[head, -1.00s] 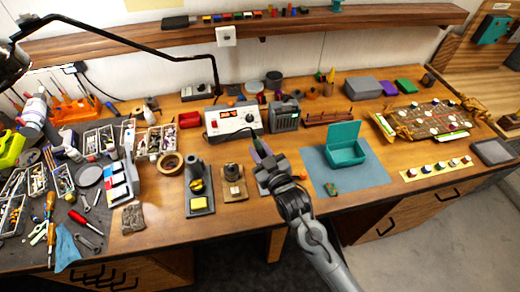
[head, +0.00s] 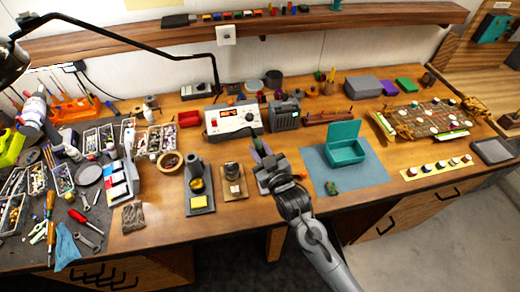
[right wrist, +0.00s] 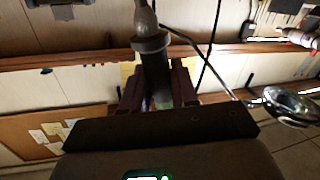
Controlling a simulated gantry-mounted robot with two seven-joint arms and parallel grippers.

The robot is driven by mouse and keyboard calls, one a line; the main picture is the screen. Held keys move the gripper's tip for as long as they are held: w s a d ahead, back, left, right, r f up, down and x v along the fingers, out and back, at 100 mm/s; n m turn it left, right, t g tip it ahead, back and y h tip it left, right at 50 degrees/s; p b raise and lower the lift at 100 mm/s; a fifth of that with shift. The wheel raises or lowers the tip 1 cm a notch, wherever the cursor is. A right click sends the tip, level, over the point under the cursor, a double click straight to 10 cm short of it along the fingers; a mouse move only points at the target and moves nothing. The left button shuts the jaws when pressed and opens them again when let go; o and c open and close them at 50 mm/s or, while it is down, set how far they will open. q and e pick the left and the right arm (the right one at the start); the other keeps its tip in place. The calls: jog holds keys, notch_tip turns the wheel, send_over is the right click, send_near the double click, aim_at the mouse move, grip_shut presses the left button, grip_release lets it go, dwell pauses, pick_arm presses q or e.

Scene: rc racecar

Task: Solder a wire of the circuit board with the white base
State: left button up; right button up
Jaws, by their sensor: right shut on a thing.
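My right gripper (head: 266,168) is over the middle front of the wooden workbench. In the right wrist view, the gripper (right wrist: 155,90) is shut on a dark cylindrical tool with a grey collar and tapered end, which looks like a soldering iron (right wrist: 152,65). In the head view the tool (head: 262,148) shows only as a small dark, purplish shape beyond the fingers. A small green and red piece, perhaps a circuit board (head: 332,188), lies on the blue mat (head: 368,178). I cannot make out a white base or a wire on it. My left gripper is not in view.
A white soldering station (head: 232,120) with a red display stands behind the gripper. A stand with a yellow sponge (head: 198,186) is to its left. An open teal box (head: 346,152) sits on the mat. Tools and bins crowd the left; a large brown board (head: 428,118) is at right.

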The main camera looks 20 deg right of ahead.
jog(key=shift+f, duration=0.2)
dwell(0.3)
jog(key=shift+f, duration=0.3)
dwell(0.4)
dwell(0.6)
dwell(0.8)
dwell(0.6)
dwell(0.8)
dwell(0.5)
jog(key=shift+r, duration=0.15)
